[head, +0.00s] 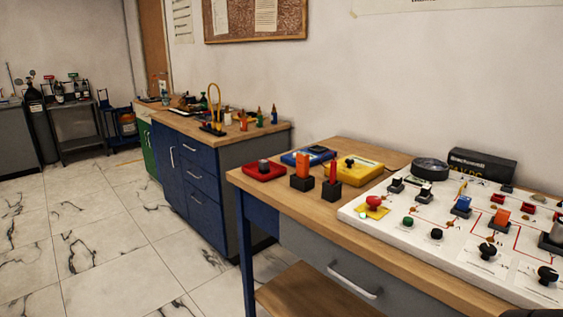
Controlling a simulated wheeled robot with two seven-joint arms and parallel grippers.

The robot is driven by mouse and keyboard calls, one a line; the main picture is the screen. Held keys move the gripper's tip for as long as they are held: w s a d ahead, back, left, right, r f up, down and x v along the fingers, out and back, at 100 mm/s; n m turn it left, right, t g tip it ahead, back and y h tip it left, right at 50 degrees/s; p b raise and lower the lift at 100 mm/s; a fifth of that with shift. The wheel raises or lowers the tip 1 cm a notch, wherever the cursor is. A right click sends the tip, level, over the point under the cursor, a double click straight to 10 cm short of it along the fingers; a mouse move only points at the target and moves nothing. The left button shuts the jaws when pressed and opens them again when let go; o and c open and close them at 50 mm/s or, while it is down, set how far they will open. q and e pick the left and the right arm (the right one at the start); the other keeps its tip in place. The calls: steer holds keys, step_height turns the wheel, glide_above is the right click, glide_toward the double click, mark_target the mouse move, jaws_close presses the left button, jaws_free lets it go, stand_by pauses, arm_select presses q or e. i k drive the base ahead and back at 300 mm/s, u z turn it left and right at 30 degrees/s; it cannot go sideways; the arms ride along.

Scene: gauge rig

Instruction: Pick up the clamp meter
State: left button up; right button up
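I cannot pick out the clamp meter for certain at this size. On the near wooden table, an orange upright piece (303,166) stands in a black block. A slim red upright piece (333,173) stands in another black block to its right. A dark item (318,149) lies on a blue tray (296,159) behind them. Neither gripper shows in the head view. A dark shape at the bottom right edge is too cut off to identify.
A red tray (264,173) and a yellow tray (362,176) hold small items. A white panel (445,265) with switches and knobs fills the table's right side. A black box (482,165) stands behind it. A blue cabinet (197,185) stands farther left. The tiled floor (105,235) at left is clear.

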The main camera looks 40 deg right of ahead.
mark_target(303, 157)
steer(key=i, duration=2.75)
steer(key=z, duration=3.85)
